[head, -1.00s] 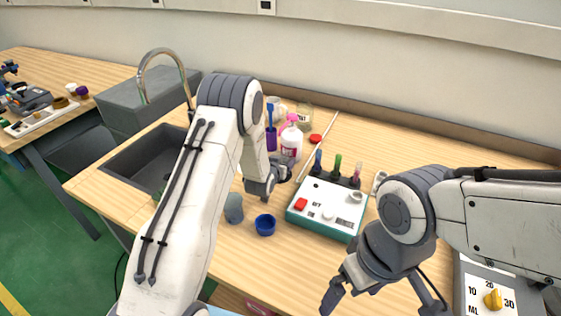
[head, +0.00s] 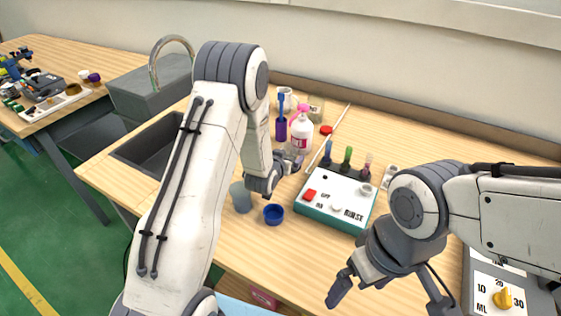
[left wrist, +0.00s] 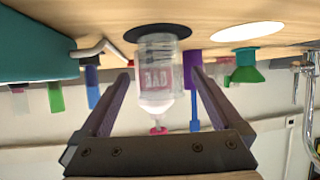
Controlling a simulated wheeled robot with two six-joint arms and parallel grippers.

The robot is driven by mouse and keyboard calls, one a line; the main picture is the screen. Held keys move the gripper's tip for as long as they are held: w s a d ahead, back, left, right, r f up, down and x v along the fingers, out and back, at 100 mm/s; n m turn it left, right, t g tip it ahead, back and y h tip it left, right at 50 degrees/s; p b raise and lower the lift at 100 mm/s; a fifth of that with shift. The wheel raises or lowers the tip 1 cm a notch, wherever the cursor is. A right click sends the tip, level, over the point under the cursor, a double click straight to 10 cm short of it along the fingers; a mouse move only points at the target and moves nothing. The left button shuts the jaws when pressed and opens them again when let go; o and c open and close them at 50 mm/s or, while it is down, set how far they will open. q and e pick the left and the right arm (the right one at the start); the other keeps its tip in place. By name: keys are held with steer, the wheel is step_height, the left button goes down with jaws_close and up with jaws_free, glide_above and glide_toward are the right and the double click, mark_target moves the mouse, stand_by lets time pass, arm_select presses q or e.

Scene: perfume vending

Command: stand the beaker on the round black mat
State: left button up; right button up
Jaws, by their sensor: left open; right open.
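The clear beaker (left wrist: 160,44) stands upright on the round black mat (left wrist: 132,33) in the left wrist view, where everything appears upside down. A bottle with a red label and a pink pump (left wrist: 158,130) shows through and behind it. My left gripper (left wrist: 160,76) is open, its two fingers apart on either side of the beaker's line, with no finger visibly touching it. In the head view my left gripper (head: 290,163) points at the beaker, which is small and partly covered there. My right gripper (head: 390,300) is open and empty at the near right.
A teal-sided white rinse box (head: 335,202) stands right of my left gripper. A blue cup (head: 273,214) and a grey cup (head: 240,197) stand nearer. Purple cylinder (head: 281,129) and bottle (head: 301,133) stand behind. The sink (head: 150,152) lies left.

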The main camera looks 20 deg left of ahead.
arm_select(q)
steer(key=v, duration=0.6)
steer(key=shift+s+b, duration=0.2)
steer(key=shift+b, duration=0.1)
steer(key=shift+r, duration=0.15)
